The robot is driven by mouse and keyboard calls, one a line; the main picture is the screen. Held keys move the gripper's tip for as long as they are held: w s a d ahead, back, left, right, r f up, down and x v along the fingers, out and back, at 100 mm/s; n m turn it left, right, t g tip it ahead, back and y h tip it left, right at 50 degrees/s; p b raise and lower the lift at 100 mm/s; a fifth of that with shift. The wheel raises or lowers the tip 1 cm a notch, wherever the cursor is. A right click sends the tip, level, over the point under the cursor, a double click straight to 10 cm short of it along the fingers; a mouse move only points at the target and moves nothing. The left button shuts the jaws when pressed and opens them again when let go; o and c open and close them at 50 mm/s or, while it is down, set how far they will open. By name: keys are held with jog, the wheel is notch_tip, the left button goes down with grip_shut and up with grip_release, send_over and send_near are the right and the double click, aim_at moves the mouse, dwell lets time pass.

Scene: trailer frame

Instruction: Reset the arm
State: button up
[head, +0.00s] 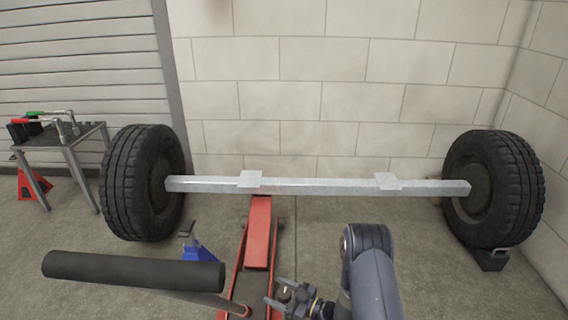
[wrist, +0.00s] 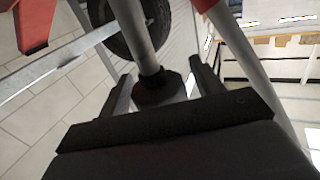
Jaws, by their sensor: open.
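My gripper (head: 284,300) shows at the bottom middle of the head view, just right of the red floor jack (head: 259,235). Its dark fingers are apart. In the wrist view my gripper (wrist: 160,84) also shows with fingers spread, and a grey rod with a dark collar (wrist: 155,88) appears between them. I cannot tell whether the fingers touch the rod. My arm is bent, with its elbow at the lower right of the head view. The jack's handle with a black grip (head: 135,270) reaches toward the lower left.
A grey axle beam (head: 320,187) with two pads spans the left tire (head: 130,185) and right tire (head: 510,190). A blue jack stand (head: 197,250) is left of the jack. A tool table (head: 62,140) stands far left. A black chock (head: 492,260) sits by the right tire.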

jog(key=shift+w+m+t+h, duration=0.1)
jog(key=shift+m+t+h, duration=0.9)
jog(key=shift+t, duration=0.4)
jog(key=shift+d+m+t, duration=0.1)
jog(key=shift+m+t, duration=0.2)
jog(key=shift+w+r, duration=0.1)
